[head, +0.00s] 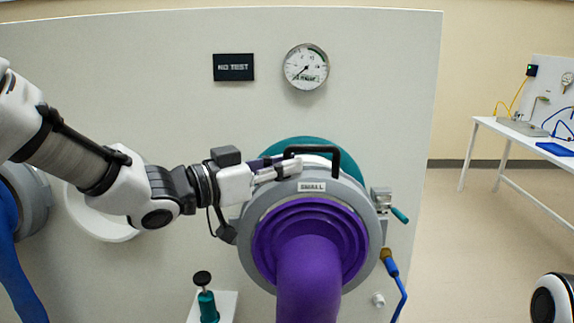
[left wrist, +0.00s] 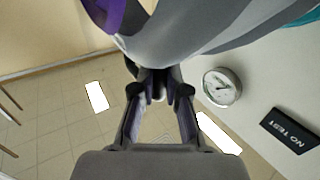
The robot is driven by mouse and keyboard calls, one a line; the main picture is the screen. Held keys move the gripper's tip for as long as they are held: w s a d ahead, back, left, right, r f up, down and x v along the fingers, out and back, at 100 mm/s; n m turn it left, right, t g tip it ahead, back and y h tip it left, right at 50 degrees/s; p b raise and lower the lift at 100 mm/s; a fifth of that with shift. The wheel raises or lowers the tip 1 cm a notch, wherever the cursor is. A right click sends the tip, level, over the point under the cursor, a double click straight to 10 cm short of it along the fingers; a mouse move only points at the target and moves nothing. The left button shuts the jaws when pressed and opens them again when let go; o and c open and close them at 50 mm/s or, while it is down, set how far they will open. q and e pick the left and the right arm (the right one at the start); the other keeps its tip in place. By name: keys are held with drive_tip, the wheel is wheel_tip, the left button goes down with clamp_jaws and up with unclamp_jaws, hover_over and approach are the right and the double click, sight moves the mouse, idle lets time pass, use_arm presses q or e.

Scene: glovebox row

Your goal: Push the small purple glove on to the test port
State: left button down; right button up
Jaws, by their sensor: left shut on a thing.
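The small purple glove (head: 308,255) hangs from a grey ring (head: 357,203) labelled SMALL, with a black handle (head: 328,151) on top. Behind the ring, the teal rim of the test port (head: 300,145) shows on the wall panel. The ring covers most of the port, so I cannot tell whether they touch. My left gripper (head: 288,169) is shut on the handle at the ring's top left. In the left wrist view my left gripper (left wrist: 159,92) closes just below the grey ring (left wrist: 200,30), with a bit of purple glove (left wrist: 103,12) at the top. My right gripper is out of view.
A gauge (head: 306,67) and a NO TEST sign (head: 233,67) are on the panel (head: 130,60) above. A teal-handled clamp (head: 384,202) and a blue hose (head: 397,285) are right of the ring. A black-knobbed fitting (head: 205,295) stands lower left. A white table (head: 520,130) is far right.

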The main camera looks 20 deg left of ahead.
use_arm(q)
drive_tip(key=shift+s+a+r, duration=0.1)
drive_tip(key=shift+a, duration=0.2)
drive_tip(key=shift+d, duration=0.15)
drive_tip(key=shift+w+d+p, duration=0.1)
drive_tip(key=shift+w+p, duration=0.25)
drive_tip(key=shift+w, duration=0.3)
drive_tip(key=w+a+p, duration=0.2)
drive_tip(key=w, duration=0.3)
drive_tip(key=shift+w+f, duration=0.35)
drive_tip(key=shift+f, duration=0.1)
drive_tip(key=shift+w+a+f+p, duration=0.15)
drive_tip(key=shift+w+a+p, duration=0.3)
drive_tip(key=shift+w, duration=0.7)
drive_tip(key=shift+w+a+f+p, duration=0.1)
drive_tip(key=shift+w+a+p, duration=0.1)
drive_tip(key=shift+w+p, duration=0.75)
drive_tip(key=shift+w+a+f+p, duration=0.15)
drive_tip(key=shift+w+a+p, duration=0.15)
drive_tip(key=shift+w, duration=1.1)
idle(0.9)
drive_tip(key=shift+w+a, duration=0.1)
drive_tip(key=shift+w, duration=0.05)
idle(0.3)
